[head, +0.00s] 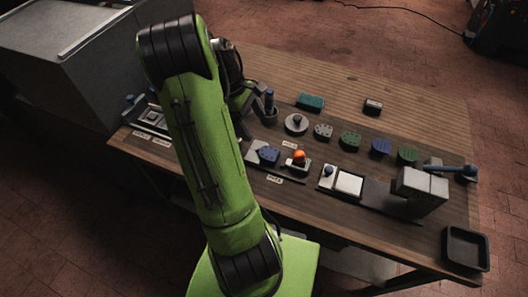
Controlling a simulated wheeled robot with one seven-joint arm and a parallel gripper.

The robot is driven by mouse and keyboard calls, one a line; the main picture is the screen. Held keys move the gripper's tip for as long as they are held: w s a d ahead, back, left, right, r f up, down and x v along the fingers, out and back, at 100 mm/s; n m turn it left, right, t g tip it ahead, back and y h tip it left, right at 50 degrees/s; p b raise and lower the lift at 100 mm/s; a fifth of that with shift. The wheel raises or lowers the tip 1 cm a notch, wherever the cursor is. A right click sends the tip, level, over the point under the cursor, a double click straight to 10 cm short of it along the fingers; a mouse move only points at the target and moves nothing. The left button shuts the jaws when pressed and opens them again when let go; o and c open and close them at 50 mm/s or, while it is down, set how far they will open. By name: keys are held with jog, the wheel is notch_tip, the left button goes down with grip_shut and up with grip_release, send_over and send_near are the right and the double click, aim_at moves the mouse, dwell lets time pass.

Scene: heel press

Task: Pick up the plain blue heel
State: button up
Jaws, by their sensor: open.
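A blue heel (381,147) lies in the row on the table, between two green heels (350,140) (407,154); its surface detail is too small to read. Another blue piece (268,154) sits on a small fixture at the front middle, with faint dark marks on it. I cannot tell for sure which is plain. My gripper (246,106) is open, partly hidden behind my green arm. It is over the left part of the table, left of the row and apart from both blue pieces.
A grey heel (323,131), a round disc with a knob (296,123) and a teal block (310,101) lie nearby. A cup with a blue-topped tool (269,112) stands near my gripper. A press (420,190) with a blue-handled lever and a black tray (466,249) are at right.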

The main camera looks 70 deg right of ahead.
aim_at(268, 152)
jog(key=b+x, duration=0.3)
jog(key=x, duration=1)
jog(key=shift+w+d+f+b, duration=0.1)
jog(key=shift+w+f+b, duration=0.1)
jog(key=shift+b, duration=0.2)
jog(key=shift+r, duration=0.1)
jog(key=c, duration=1.2)
